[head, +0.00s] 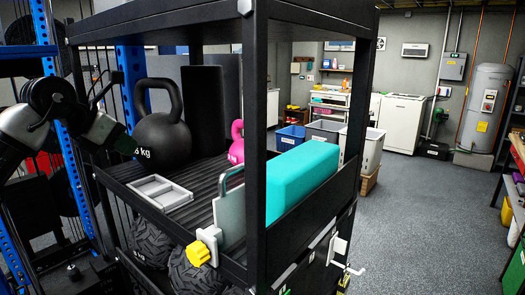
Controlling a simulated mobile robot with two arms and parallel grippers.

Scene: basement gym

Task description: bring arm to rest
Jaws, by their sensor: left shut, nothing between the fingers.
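My left arm comes in from the left edge, with a white link and black joints. Its gripper (118,138) is at the left side of the black shelf rack (256,130), in front of or beside the large black kettlebell (165,138). The gripper is shut and I see nothing held in it. The dark fingers blend with the dark background, so whether they touch the rack or kettlebell cannot be told. My right gripper is not in view.
The rack shelf holds a grey tray (160,192), a pink kettlebell (237,143) and a teal block (302,178). Textured black balls (190,272) sit below. Blue uprights (75,190) stand at left. Open grey floor (420,225) lies right.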

